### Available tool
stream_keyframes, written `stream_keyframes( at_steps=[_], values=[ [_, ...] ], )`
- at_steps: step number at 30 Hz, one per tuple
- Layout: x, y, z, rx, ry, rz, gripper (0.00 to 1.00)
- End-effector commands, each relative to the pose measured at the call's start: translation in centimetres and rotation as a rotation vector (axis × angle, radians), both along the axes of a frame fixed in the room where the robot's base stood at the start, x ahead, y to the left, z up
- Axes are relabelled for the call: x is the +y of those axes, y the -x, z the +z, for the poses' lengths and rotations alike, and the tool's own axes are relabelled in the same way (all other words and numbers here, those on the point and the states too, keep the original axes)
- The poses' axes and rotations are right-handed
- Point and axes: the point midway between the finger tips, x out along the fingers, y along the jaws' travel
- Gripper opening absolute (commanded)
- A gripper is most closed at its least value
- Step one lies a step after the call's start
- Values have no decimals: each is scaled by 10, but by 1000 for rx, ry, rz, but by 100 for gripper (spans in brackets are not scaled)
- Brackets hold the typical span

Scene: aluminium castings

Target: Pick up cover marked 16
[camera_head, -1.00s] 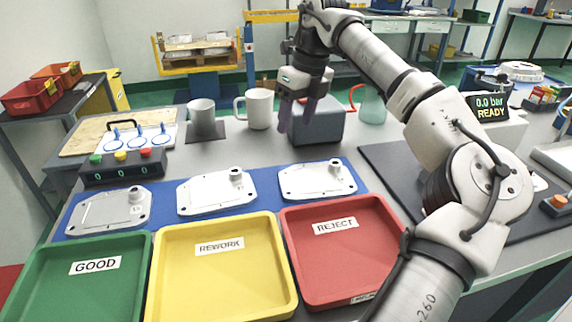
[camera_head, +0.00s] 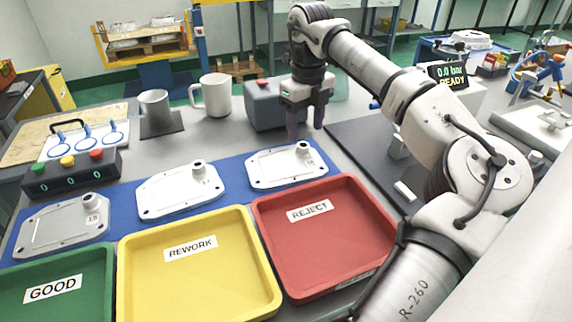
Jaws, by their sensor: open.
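Three pale metal covers lie in a row on a blue mat (camera_head: 121,203): a left cover (camera_head: 62,226), a middle cover (camera_head: 178,190) and a right cover (camera_head: 286,165). Each has a raised round boss at its upper right. Small dark marks show by the bosses, but I cannot read them surely, so I cannot tell which is marked 16. My gripper (camera_head: 305,124) is open and empty, fingers pointing down. In the picture it appears just above and behind the right cover, apart from it.
Green GOOD (camera_head: 90,262), yellow REWORK (camera_head: 200,270) and red REJECT (camera_head: 325,240) trays stand in front of the mat. A dark mat (camera_head: 350,140) lies right.

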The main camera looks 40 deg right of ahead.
Motion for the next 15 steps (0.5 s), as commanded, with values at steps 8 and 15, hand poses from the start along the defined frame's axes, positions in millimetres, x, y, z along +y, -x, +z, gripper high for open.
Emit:
stream_keyframes(
  at_steps=[8, 15],
  values=[
    [1, 1, -40, 1, -4, 2, 58],
    [1, 0, -46, -1, -2, 1, 58]
  ],
)
